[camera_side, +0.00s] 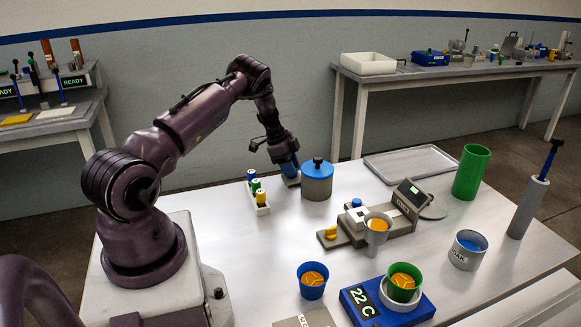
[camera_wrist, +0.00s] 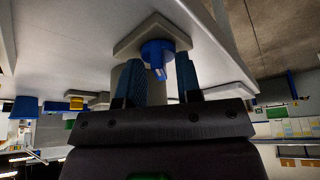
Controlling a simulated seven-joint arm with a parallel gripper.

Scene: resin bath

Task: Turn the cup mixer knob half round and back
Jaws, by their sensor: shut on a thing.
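My gripper (camera_side: 289,168) points down at the far edge of the table, left of the blue-lidded pot. In the wrist view its two blue fingers (camera_wrist: 160,76) stand either side of a blue knob (camera_wrist: 157,52) with a small pale mark, and are shut on it. The knob sits on a pale grey square base (camera_wrist: 128,44), which also shows under my fingers in the side view (camera_side: 292,182). The fingers hide most of the knob in the side view.
The blue-lidded pot (camera_side: 317,184) stands close right of my gripper. A rack of capped vials (camera_side: 257,196) is close left. A grey cup (camera_side: 376,238), blue cup (camera_side: 312,284), green cup (camera_side: 403,287) and tall green cylinder (camera_side: 471,172) stand farther off.

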